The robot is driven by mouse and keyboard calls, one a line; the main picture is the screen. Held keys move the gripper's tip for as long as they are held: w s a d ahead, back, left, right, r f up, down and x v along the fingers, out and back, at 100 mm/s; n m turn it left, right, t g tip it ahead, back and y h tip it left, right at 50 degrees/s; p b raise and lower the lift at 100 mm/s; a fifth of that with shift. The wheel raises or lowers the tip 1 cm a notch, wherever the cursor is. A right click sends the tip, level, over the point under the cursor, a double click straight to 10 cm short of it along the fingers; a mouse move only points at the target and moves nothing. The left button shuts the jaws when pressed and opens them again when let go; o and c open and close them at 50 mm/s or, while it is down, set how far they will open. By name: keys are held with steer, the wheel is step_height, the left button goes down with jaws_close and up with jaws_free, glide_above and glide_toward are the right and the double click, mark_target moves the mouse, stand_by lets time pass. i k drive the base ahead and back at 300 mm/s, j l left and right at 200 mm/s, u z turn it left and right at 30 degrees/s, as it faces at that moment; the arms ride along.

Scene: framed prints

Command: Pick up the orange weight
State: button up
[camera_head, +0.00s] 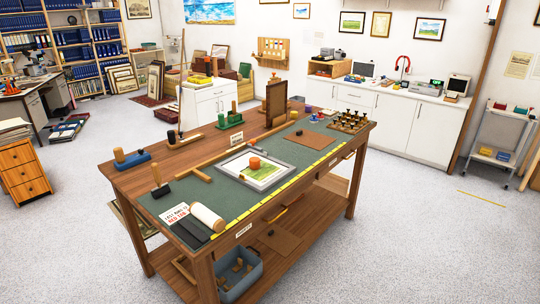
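The orange weight (255,162) is a small, short orange cylinder. It stands on the framed print (264,180), which has a pale frame and a green and yellow picture. The print lies flat on the green mat (168,199) on top of the wooden workbench (132,181). Nothing covers the weight from this side. My gripper is not in the picture.
An upright brown board (276,103) stands behind. Grey floor (430,240) is clear at right.

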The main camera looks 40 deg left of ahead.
mark_target(254, 162)
steer(key=i+u, duration=0.45)
steer(key=i, duration=0.3)
steer(key=i+l+u, duration=0.2)
steer(key=i+u, duration=0.25)
steer(key=i, duration=0.3)
steer(key=i+j+u, duration=0.1)
steer(key=i+u, duration=0.55)
steer(key=u, duration=0.15)
steer(key=i+u, duration=0.4)
steer(key=i+l+u, duration=0.2)
steer(key=u, duration=0.2)
steer(key=i+l+u, duration=0.2)
steer(key=i+u, duration=0.25)
